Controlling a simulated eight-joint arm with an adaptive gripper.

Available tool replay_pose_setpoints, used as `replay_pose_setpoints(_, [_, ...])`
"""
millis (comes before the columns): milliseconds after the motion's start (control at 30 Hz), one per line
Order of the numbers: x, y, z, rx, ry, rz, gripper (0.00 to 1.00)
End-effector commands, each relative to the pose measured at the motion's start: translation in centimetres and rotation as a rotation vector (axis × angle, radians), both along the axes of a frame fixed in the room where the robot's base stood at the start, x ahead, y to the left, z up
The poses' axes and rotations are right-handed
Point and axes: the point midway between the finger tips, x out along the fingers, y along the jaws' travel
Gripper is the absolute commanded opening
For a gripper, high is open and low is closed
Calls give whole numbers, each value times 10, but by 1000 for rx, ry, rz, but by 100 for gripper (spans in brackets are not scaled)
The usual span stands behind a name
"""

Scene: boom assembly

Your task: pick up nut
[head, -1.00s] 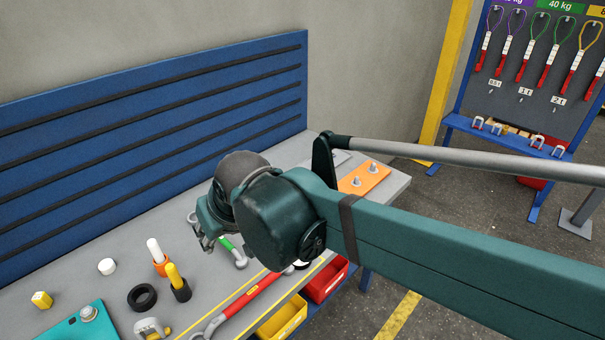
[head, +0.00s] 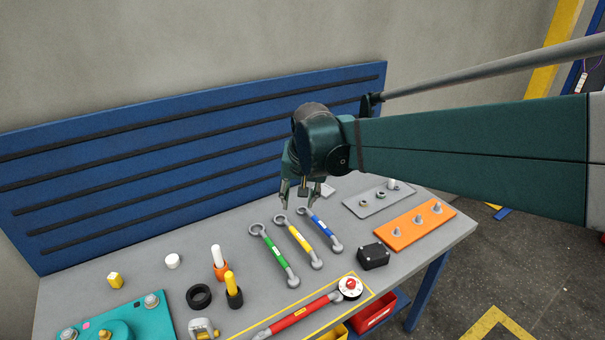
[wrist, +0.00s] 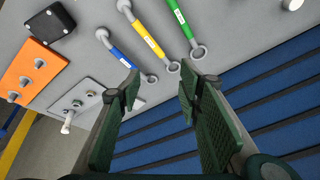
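Small metal nuts lie on a grey plate (head: 352,203) at the back right of the bench; one nut (head: 381,194) sits near the plate's middle. In the wrist view the plate (wrist: 95,112) is at the left, with a nut (wrist: 77,103) on it. My gripper (head: 298,196) is open and empty, above the back of the bench, left of the plate and apart from it. In the wrist view my gripper (wrist: 160,79) has its fingers spread, with the plate outside them on the left.
Green, yellow and blue turnbuckle-like rods (head: 324,231) lie below and in front of my gripper. A black box (head: 373,256) and an orange plate with upright studs (head: 415,225) are at the right. A blue slatted back panel (head: 200,165) rises behind the bench.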

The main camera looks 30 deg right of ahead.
Motion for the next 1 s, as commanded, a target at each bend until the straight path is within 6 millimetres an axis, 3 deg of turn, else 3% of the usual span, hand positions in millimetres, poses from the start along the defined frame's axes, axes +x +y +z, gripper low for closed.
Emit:
replay_pose_setpoints(467, [49, -82, -7, 67, 71, -221, 35])
replay_pose_setpoints(1000, [86, -184, -39, 140, 150, -473, 35])
